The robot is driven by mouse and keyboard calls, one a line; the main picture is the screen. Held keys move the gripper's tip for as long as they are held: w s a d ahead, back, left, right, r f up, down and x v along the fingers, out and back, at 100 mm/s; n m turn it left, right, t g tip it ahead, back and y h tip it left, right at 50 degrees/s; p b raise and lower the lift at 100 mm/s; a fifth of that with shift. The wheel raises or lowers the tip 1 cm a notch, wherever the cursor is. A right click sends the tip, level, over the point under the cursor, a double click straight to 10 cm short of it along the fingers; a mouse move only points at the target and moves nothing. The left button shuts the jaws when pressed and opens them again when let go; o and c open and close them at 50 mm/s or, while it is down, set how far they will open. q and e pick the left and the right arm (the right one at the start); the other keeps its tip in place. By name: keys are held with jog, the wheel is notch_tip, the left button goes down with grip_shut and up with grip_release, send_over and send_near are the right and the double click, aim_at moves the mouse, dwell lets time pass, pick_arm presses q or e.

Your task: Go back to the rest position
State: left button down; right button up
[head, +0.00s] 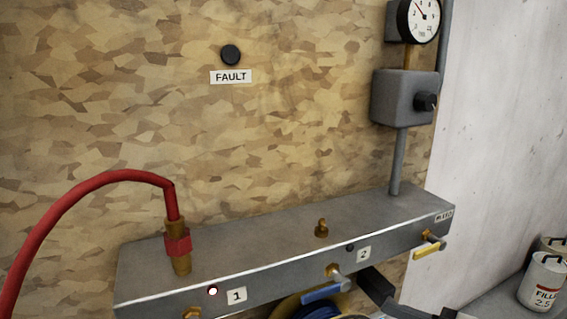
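A dark shape (378,288) at the bottom edge, just right of the blue lever, looks like part of my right gripper. Most of it is cut off, and I cannot tell whether it is open or shut. It is close in front of the grey manifold (270,240), and contact cannot be made out. My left gripper is not in view. A red hose (90,182) ends in a red and brass fitting (178,246) standing upright on the manifold at outlet 1.
A blue lever (321,292) and a yellow lever (430,249) stick out from the manifold front. The small lamp (213,291) by label 1 glows; the FAULT lamp (230,55) is dark. A gauge (419,20) stands above. Filler cans (541,282) sit at right.

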jog(key=s+a+f+m+h, duration=0.1)
jog(key=s+f+m+h, duration=0.3)
jog(key=f, duration=0.6)
jog(key=s+a+f+m+h, duration=0.1)
jog(key=s+f+m+h, duration=0.2)
jog(key=f, duration=0.7)
jog(key=s+h, duration=0.1)
jog(key=s, duration=0.1)
jog(key=shift+s+a+f+m, duration=0.2)
jog(key=shift+s+a+m, duration=0.05)
jog(key=shift+s+m, duration=0.15)
dwell(0.7)
